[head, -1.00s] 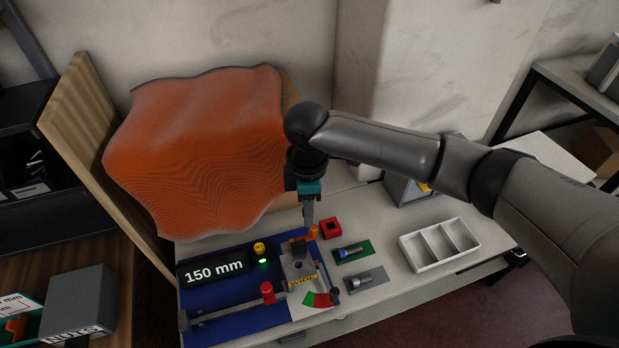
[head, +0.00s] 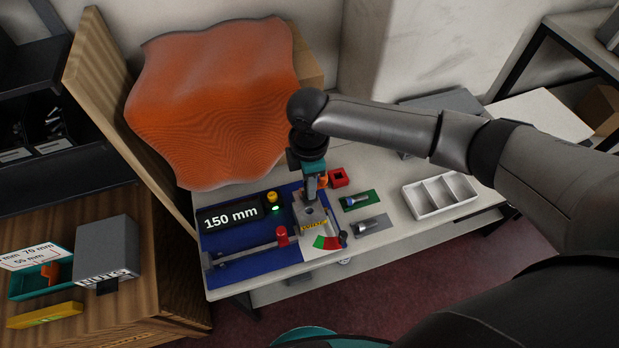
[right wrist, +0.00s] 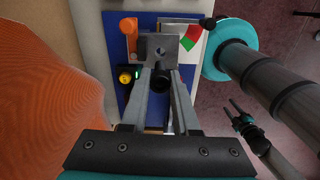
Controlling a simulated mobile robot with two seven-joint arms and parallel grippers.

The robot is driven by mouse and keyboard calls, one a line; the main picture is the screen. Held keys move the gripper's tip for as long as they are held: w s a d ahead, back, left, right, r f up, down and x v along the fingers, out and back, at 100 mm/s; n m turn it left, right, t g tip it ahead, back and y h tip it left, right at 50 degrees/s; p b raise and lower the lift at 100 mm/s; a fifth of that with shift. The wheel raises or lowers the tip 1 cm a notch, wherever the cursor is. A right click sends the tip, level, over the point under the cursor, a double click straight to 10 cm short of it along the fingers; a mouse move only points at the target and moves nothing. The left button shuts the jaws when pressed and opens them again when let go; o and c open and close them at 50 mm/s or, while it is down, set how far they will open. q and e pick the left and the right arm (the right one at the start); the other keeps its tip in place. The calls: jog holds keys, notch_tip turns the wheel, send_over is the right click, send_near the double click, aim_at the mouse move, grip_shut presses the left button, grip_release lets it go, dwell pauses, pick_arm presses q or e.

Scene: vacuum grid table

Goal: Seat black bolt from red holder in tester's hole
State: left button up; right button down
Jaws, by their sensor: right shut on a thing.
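My right gripper (head: 311,196) points down over the tester's metal block (head: 316,224). It is shut on the black bolt (right wrist: 161,80), whose dark round end shows between the fingers in the right wrist view. The block (right wrist: 172,44) shows there just beyond the bolt, with a dark round hole (right wrist: 159,51) in its top. I cannot tell how high the bolt is above the block. The red holder (head: 338,178) stands behind and to the right of the tester, with a dark opening.
Bolts lie on a green mat (head: 369,196) and a grey mat (head: 382,219). A white divided tray (head: 440,196) stands further right.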

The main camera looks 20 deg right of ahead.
jog(key=b, duration=0.2)
send_over(309, 205)
jog(key=s, duration=0.2)
jog(key=shift+w+a+f, duration=0.1)
jog(key=shift+w+f, duration=0.05)
jog(key=shift+f, duration=1.2)
jog(key=shift+w+a+f, duration=0.1)
jog(key=shift+f, duration=1.25)
jog(key=shift+r, duration=0.1)
jog(key=shift+p, duration=0.9)
jog(key=shift+f+b, duration=1.5)
jog(key=shift+f, duration=0.75)
jog(key=shift+r, duration=0.15)
jog(key=shift+r+p, duration=1.8)
jog(key=shift+p, duration=0.45)
